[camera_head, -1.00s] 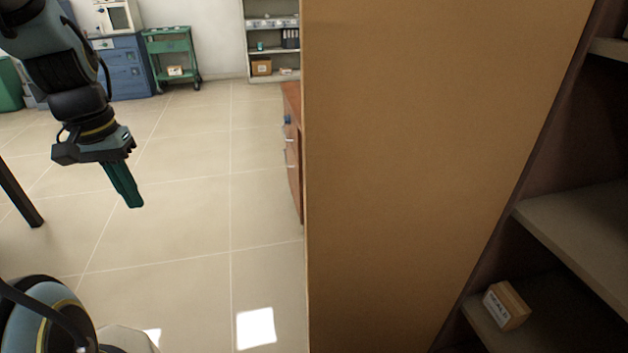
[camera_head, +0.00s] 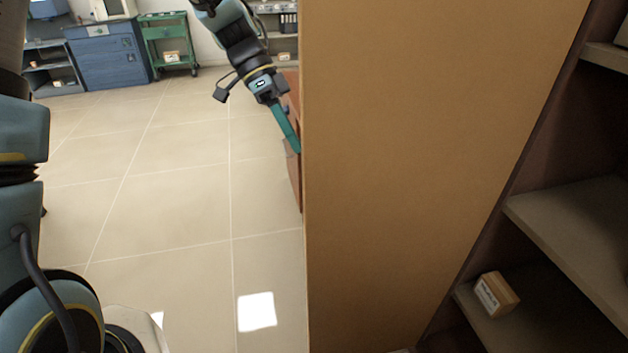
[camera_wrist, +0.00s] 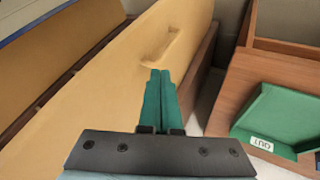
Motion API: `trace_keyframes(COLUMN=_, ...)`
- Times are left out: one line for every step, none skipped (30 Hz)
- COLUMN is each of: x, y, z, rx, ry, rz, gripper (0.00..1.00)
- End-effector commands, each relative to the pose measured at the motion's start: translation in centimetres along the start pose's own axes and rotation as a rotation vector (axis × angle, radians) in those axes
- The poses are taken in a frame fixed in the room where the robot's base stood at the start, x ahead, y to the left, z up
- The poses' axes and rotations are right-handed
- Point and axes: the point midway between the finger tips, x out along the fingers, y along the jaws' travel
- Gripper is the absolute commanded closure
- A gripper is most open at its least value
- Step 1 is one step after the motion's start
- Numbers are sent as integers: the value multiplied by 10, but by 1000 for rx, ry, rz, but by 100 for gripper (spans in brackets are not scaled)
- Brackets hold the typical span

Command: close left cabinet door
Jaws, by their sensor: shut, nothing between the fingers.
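The left cabinet door (camera_head: 430,150) is a tan panel standing open from the dark brown cabinet at the right of the head view. Its flat face fills the middle right of that view. My gripper (camera_head: 296,148) is shut and empty, beside the door's free edge in the head view. In the wrist view its green fingers (camera_wrist: 160,78) point at the door just below the handle. I cannot tell whether they touch it.
Cabinet shelves (camera_head: 570,215) hold a small labelled box (camera_head: 496,294). A wooden desk (camera_wrist: 245,85) with a green tray (camera_wrist: 285,118) stands right of the door in the wrist view. A blue cabinet (camera_head: 105,55) and green cart (camera_head: 168,42) stand far back. The floor at left is clear.

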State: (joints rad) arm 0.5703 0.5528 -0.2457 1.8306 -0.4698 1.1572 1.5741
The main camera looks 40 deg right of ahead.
Motion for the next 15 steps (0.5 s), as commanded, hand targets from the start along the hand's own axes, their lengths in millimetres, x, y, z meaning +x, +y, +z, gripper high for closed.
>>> trace_keyframes(x=10, y=2, z=-1, rx=-1, ry=-1, rz=7, gripper=100)
trace_keyframes(x=16, y=2, z=-1, rx=-2, ry=-2, rz=6, gripper=100)
trace_keyframes(x=24, y=2, z=-1, rx=-2, ry=-3, rz=6, gripper=100)
trace_keyframes(x=30, y=3, z=-1, rx=-3, ry=-3, rz=7, gripper=100)
trace_keyframes(x=36, y=2, z=-1, rx=-3, ry=-2, rz=5, gripper=100)
trace_keyframes(x=45, y=2, z=0, rx=-4, ry=-3, rz=5, gripper=100)
trace_keyframes(x=51, y=3, z=0, rx=-4, ry=-4, rz=6, gripper=100)
trace_keyframes(x=57, y=2, z=0, rx=-4, ry=-3, rz=5, gripper=100)
trace_keyframes(x=65, y=2, z=0, rx=-4, ry=-2, rz=5, gripper=100)
trace_keyframes(x=71, y=2, z=0, rx=-4, ry=-3, rz=5, gripper=100)
trace_keyframes(x=76, y=3, z=0, rx=-4, ry=-4, rz=5, gripper=100)
trace_keyframes(x=76, y=10, z=-1, rx=-3, ry=-2, rz=2, gripper=100)
trace_keyframes(x=78, y=15, z=-1, rx=-4, ry=-3, rz=2, gripper=100)
trace_keyframes(x=80, y=18, z=-1, rx=-4, ry=-3, rz=1, gripper=100)
trace_keyframes(x=83, y=23, z=-1, rx=-4, ry=-3, rz=1, gripper=100)
